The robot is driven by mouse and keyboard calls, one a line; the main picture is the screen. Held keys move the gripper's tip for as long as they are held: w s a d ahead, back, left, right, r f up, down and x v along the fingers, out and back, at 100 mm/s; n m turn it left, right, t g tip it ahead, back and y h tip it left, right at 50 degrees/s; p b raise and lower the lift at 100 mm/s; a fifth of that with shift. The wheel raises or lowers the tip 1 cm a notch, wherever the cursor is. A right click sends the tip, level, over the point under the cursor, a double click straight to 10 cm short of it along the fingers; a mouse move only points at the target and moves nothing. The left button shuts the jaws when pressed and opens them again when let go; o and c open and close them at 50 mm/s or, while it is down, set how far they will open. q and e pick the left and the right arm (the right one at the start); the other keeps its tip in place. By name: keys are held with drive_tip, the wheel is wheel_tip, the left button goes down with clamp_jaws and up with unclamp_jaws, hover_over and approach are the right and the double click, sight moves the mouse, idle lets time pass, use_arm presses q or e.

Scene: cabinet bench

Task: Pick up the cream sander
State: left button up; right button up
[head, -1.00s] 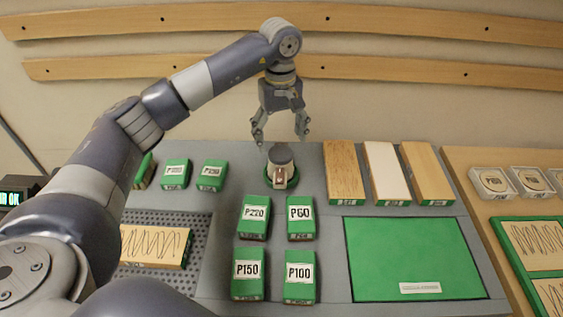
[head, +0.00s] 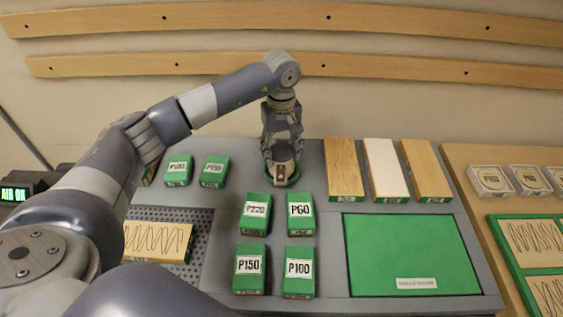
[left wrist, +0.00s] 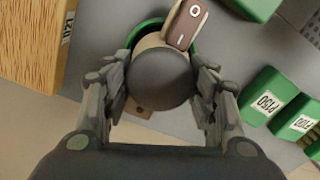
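The cream sander (head: 281,172) stands upright on a green round base on the grey bench, behind the labelled green blocks. In the left wrist view the sander (left wrist: 160,78) shows a round dark grey cap and a cream handle with a brown panel. My left gripper (head: 282,146) points down over it, with its fingers on either side of the cap. In the left wrist view the gripper (left wrist: 162,92) is open around the sander, with no clear grip on it. My right gripper is not in view.
Green blocks marked P220 (head: 255,218), P60 (head: 300,214), P150 (head: 249,269) and P100 (head: 299,272) stand in front of the sander. A green mat (head: 410,250) lies clear at front right.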

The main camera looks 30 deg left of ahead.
use_arm(q)
drive_tip(key=c, duration=0.8)
drive_tip(key=shift+r, duration=0.1)
drive_tip(key=shift+w+r, duration=0.15)
drive_tip(key=shift+r, duration=0.25)
wheel_tip(320, 180, up, 8)
drive_tip(key=shift+r+b, duration=0.1)
drive_tip(key=shift+b, duration=1)
drive_tip(key=shift+r, duration=0.45)
drive_tip(key=o, duration=0.7)
